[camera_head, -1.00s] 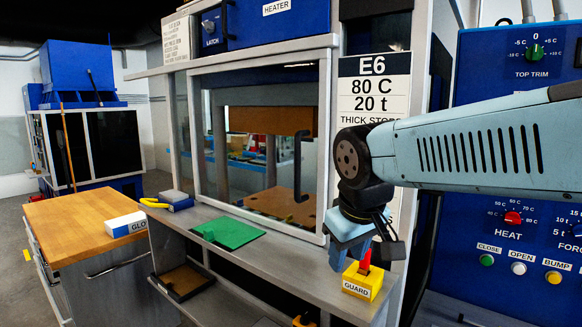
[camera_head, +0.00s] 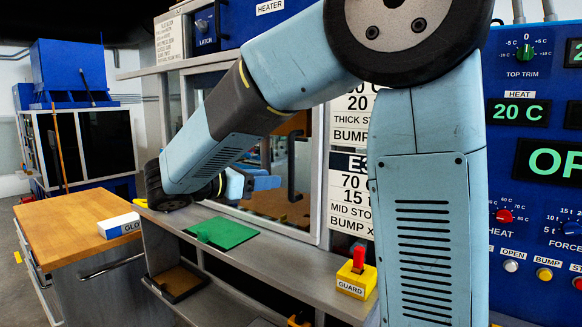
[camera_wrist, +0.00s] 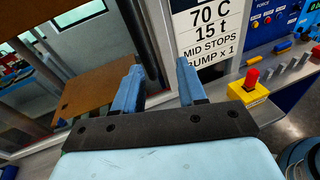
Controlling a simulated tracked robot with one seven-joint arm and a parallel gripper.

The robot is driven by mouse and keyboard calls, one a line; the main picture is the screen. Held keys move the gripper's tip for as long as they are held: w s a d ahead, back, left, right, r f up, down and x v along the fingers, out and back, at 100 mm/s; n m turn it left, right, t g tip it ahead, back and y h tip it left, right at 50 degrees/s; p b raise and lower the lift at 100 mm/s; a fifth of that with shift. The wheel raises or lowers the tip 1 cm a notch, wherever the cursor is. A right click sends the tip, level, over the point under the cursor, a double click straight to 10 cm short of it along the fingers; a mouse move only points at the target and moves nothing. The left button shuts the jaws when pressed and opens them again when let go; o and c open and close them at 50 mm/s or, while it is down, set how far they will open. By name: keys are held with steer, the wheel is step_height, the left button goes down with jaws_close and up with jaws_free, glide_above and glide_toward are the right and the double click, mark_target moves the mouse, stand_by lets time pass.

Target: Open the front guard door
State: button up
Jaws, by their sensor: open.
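The front guard door (camera_head: 323,165) is a clear pane in a silver frame, and it looks closed in the head view. My arm covers much of it. A dark upright handle (camera_head: 292,170) shows near its right side. My gripper (camera_head: 262,183) has pale blue fingers, open, in front of the pane. In the wrist view my gripper (camera_wrist: 158,75) straddles a dark upright bar that seems to be the handle, beside the silver door frame (camera_wrist: 158,35); contact cannot be told. The yellow GUARD box (camera_head: 354,277) with an upright red lever stands right of the door; it shows in the wrist view (camera_wrist: 249,92).
A green pad (camera_head: 222,233) lies on the grey ledge in front of the door. A wooden-topped cabinet (camera_head: 75,217) stands at the left with a white box (camera_head: 119,226) on it. The blue control panel (camera_head: 523,70) is at the right, partly behind my arm.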

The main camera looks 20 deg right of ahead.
mark_target(289, 166)
steer(key=shift+n+t+h, duration=0.5)
steer(key=shift+n+t, duration=0.2)
steer(key=shift+n, duration=0.1)
steer(key=w+d, duration=0.2)
steer(key=d, duration=0.1)
steer(key=w+d, duration=0.2)
steer(key=d, duration=0.1)
steer(key=w+d+r, duration=0.1)
steer(key=w+d, duration=0.2)
jaws_close()
stand_by(0.3)
